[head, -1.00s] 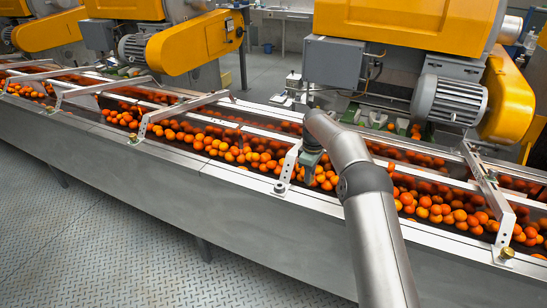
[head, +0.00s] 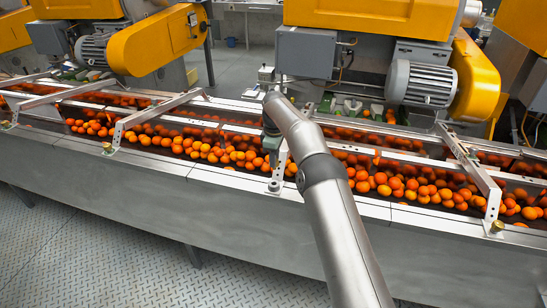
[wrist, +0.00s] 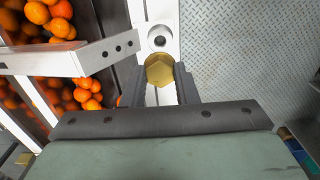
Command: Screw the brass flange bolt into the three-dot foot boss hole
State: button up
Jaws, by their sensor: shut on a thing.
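In the wrist view my gripper (wrist: 160,78) is shut on the brass flange bolt (wrist: 159,70), whose hexagonal gold head shows between the dark fingers. The three-dot foot boss hole (wrist: 158,40) is a dark round opening in a raised ring on the pale rail, just above the bolt in the picture. Three dark dots mark the bracket end (wrist: 108,52) beside it. The bolt is beside the hole, not over it; its height above the rail is unclear.
Oranges (head: 225,154) fill the conveyor channel. Other bracket feet hold brass bolts, at left (head: 107,148) and right (head: 496,227). A slanted white bracket arm (wrist: 60,60) stands close to the left finger. Patterned floor (wrist: 240,50) lies open beyond the rail.

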jog(key=shift+f+b, duration=1.2)
jog(key=shift+f, duration=1.7)
jog(key=shift+f+b, duration=0.5)
jog(key=shift+f, duration=0.95)
jog(key=o, duration=1.1)
